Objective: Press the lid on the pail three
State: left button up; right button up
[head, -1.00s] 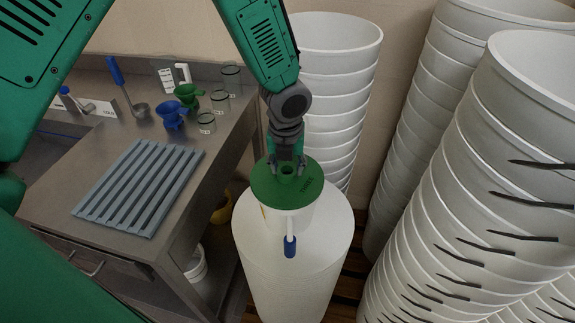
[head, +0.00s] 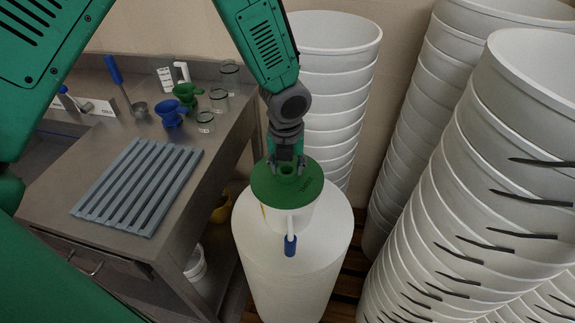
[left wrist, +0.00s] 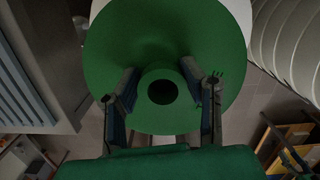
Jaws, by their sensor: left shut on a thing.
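The green lid (head: 310,184) is a round disc with a hollow knob in its middle and dark lettering near its edge. It sits at the top of a white pail (head: 299,217) with a blue-gripped handle (head: 290,245). I cannot tell whether the lid is fully seated. The pail stands on a white upturned drum (head: 260,260). My left gripper (head: 286,166) points down from above and is shut on the lid's knob. In the left wrist view the lid (left wrist: 120,50) fills the middle, with the fingers (left wrist: 160,95) either side of the knob. My right gripper is not in view.
Tall stacks of white tubs (head: 500,130) crowd the right, and another stack (head: 335,70) stands behind. A steel bench (head: 190,195) at left carries a slatted grey rack (head: 140,185), a blue funnel (head: 172,115), a green funnel (head: 186,94), glass jars (head: 206,122) and a ladle (head: 139,109).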

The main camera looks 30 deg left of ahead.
pick_arm(q)
jog(key=shift+f, duration=0.2)
jog(key=o, duration=1)
jog(key=shift+o, duration=1.1)
jog(key=o, duration=0.5)
jog(key=shift+r, duration=0.1)
jog(key=shift+r, duration=3.5)
